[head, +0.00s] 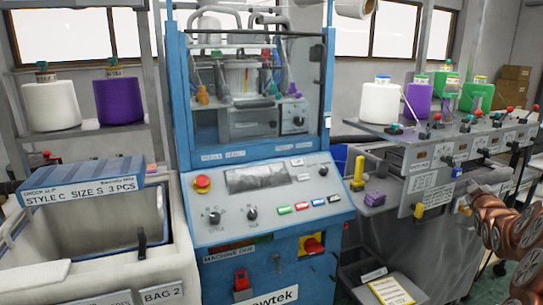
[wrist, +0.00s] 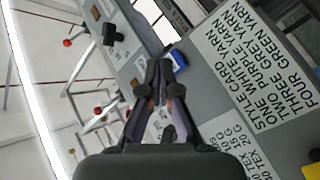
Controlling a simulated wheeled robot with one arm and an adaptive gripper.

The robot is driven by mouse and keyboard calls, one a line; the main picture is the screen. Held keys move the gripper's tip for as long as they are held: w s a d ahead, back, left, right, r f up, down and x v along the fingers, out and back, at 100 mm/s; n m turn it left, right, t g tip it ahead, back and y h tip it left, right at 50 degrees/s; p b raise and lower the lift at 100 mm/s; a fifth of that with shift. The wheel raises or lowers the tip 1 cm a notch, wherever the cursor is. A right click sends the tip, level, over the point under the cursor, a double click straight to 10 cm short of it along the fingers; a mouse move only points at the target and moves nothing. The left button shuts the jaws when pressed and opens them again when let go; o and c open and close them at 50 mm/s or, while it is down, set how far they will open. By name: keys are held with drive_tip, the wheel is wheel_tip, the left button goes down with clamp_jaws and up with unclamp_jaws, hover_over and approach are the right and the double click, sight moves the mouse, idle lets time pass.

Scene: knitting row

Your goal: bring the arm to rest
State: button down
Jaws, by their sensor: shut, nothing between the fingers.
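My gripper (wrist: 160,78) is shut and empty in the wrist view, its two dark fingers together in front of the grey panel of the yarn stand. In the head view my copper-coloured arm reaches in at the right edge, beside the yarn stand (head: 425,158). A style card (wrist: 262,70) with printed yarn lines is on the panel to the right of the fingers. A small blue part (wrist: 179,61) shows just beyond the fingertips; I cannot tell whether they touch anything.
The blue knitting machine (head: 262,180) stands in the middle. Several cones, including a white one (head: 380,103), stand on the yarn stand. A yellow-edged sheet (head: 391,290) lies low at front right.

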drive_tip(key=s+a+f+m+g+y+p, duration=0.1)
drive_tip(key=a+g+y+p, duration=0.25)
drive_tip(key=a, duration=1.45)
drive_tip(key=s+a+f+g+y+p, duration=0.1)
drive_tip(key=s+a+g, duration=0.1)
drive_tip(key=s+a, duration=0.4)
drive_tip(key=s+a+f+g+y, duration=0.2)
drive_tip(key=s+a, duration=0.2)
drive_tip(key=a, duration=0.4)
drive_tip(key=s+a+m+g+p, duration=0.1)
drive_tip(key=s+a+g, duration=0.2)
drive_tip(key=s, duration=0.9)
drive_tip(key=s+a+g+y+p, duration=0.1)
drive_tip(key=s+a+g+p, duration=0.1)
drive_tip(key=s+a, duration=0.6)
drive_tip(key=s+a+f+m+g+y+p, duration=0.1)
drive_tip(key=s+a+g, duration=0.4)
drive_tip(key=s, duration=1.1)
drive_tip(key=shift+a+m, duration=0.3)
drive_tip(key=shift+a, duration=0.5)
drive_tip(key=shift+s+f, duration=0.1)
